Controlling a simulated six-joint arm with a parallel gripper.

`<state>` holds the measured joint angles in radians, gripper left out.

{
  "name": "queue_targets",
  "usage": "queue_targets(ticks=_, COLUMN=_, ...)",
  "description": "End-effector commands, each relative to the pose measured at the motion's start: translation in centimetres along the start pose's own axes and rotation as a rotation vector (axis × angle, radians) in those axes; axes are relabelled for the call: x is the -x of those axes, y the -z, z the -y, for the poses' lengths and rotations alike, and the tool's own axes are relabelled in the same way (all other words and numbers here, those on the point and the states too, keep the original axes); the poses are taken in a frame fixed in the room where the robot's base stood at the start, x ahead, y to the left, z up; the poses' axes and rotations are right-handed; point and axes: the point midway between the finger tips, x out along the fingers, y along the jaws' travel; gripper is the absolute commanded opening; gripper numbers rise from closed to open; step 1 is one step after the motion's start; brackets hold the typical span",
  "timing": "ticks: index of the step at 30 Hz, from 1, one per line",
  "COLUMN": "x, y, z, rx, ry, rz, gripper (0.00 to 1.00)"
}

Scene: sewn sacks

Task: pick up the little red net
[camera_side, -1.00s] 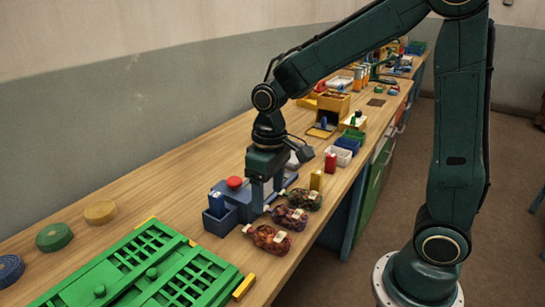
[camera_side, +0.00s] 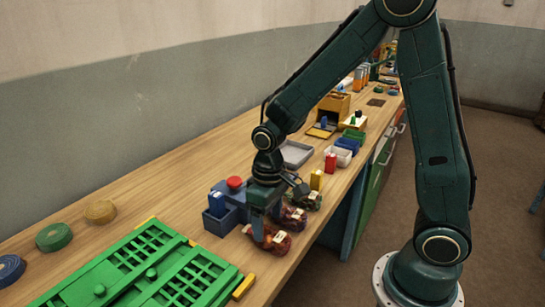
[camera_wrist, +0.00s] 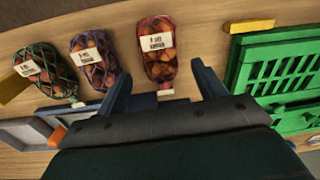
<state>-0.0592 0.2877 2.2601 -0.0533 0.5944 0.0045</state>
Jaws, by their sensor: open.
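The little red net (camera_side: 277,241) lies on the bench near its front edge, nearest the side camera of three nets. In the wrist view the red net (camera_wrist: 160,52), with a white label, lies ahead of and between my fingers. My gripper (camera_side: 268,222) is open and low over the red net, pointing down, and partly hides it in the side view. In the wrist view my gripper (camera_wrist: 158,72) has one finger to each side of the net, with gaps showing. Nothing is held.
A purple net (camera_wrist: 94,60) lies close beside the left finger, and a green net (camera_wrist: 42,70) beyond it. A green slotted tray (camera_side: 150,272) lies to the left, with bare wood between.

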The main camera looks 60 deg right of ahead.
Motion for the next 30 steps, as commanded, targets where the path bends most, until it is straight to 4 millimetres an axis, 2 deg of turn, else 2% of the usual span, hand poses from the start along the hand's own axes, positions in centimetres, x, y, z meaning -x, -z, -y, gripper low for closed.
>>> queue_targets(ticks=12, x=-3.9, y=0.1, z=0.1, rx=0.0, ry=0.0, rz=0.002, gripper=0.7)
queue_targets(ticks=30, x=-4.3, y=0.1, z=0.1, rx=0.0, ry=0.0, rz=0.0, gripper=0.7)
